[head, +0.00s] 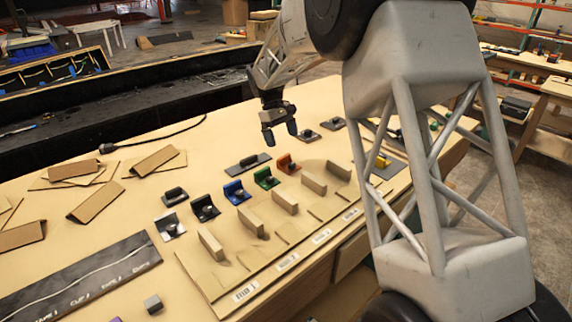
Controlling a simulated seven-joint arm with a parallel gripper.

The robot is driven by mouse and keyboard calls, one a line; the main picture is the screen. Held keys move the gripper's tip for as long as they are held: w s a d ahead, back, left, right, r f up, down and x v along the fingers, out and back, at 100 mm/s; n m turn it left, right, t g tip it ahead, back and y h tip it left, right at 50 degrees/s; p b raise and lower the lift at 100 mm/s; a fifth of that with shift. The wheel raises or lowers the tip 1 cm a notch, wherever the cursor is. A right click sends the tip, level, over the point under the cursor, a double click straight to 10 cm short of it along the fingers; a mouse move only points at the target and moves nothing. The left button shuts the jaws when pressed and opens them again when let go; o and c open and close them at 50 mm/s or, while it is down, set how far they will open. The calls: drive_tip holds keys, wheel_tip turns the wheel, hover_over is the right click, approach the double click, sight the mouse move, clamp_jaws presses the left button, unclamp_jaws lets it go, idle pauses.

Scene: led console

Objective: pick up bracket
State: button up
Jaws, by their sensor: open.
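Several L-shaped brackets stand in a row on the wooden table: a silver one (169,226), a black one (205,208), a blue one (237,192), a green one (266,178) and a red one (288,164). The picture does not show which is the task's bracket. My gripper (281,133) points down behind the right end of the row, above the table. Its two dark fingers are apart, and I see nothing between them. It appears clear of the brackets, nearest in the picture to the red one.
Wooden blocks (211,245) stand upright on a labelled board (229,284) in front of the brackets. Dark flat pieces (248,163) lie behind them. Brown folded pieces (95,202) lie at left, near a black mat (72,282). My arm hides part of the right side.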

sight(284, 156)
drive_tip(key=shift+w+a+f, duration=0.5)
drive_tip(key=shift+a, duration=0.05)
drive_tip(key=shift+f, duration=0.1)
drive_tip(key=shift+x, duration=1.2)
drive_tip(key=shift+f, duration=0.1)
drive_tip(key=shift+x, duration=2.55)
drive_tip(key=shift+a, duration=0.2)
drive_tip(key=shift+c, duration=0.2)
